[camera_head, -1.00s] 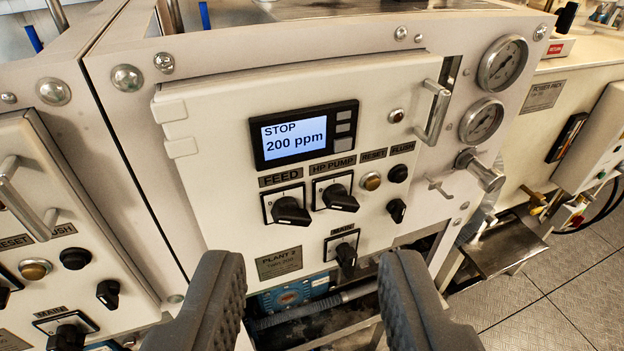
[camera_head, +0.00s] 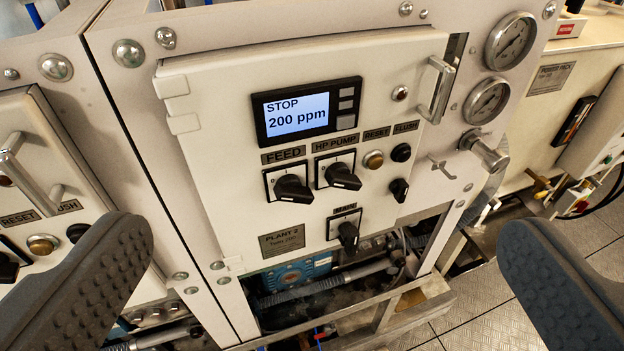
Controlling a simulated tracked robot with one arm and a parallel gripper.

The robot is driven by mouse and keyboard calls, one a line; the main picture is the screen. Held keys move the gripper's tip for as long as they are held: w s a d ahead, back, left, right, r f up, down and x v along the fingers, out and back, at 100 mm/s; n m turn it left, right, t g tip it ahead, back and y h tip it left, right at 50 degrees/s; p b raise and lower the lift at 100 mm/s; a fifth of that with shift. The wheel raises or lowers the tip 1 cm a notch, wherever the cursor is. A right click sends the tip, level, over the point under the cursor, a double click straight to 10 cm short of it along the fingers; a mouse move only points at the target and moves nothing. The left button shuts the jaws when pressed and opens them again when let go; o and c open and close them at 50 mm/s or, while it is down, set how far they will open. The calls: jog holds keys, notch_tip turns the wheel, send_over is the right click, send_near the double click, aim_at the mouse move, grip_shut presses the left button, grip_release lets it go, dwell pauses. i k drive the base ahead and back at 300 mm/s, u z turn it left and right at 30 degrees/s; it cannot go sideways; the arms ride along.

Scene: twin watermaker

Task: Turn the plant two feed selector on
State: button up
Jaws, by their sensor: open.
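The plant two panel (camera_head: 215,150) is a white door with a PLANT 2 plate (camera_head: 282,242) at its lower left. The feed selector (camera_head: 291,188) is a black knob on a square plate under the FEED label, left of the HP PUMP selector (camera_head: 341,174). Its handle points to the lower right. The display (camera_head: 298,113) reads STOP, 200 ppm. My gripper (camera_head: 330,265) is open wide and empty. Its two grey padded fingers show at the lower left and lower right, in front of the panel and apart from the feed selector in the picture.
The MAIN selector (camera_head: 348,235), RESET button (camera_head: 373,160), FLUSH button (camera_head: 401,153) and a small black knob (camera_head: 399,190) sit close by. A door handle (camera_head: 437,90) and a valve lever (camera_head: 486,153) stick out at the right. A neighbouring panel (camera_head: 25,140) stands at the left.

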aim_at(289, 188)
jog(key=z, duration=0.05)
jog(key=k, duration=1)
jog(key=z, duration=1.45)
jog(key=i, duration=1.3)
jog(key=u, duration=1.65)
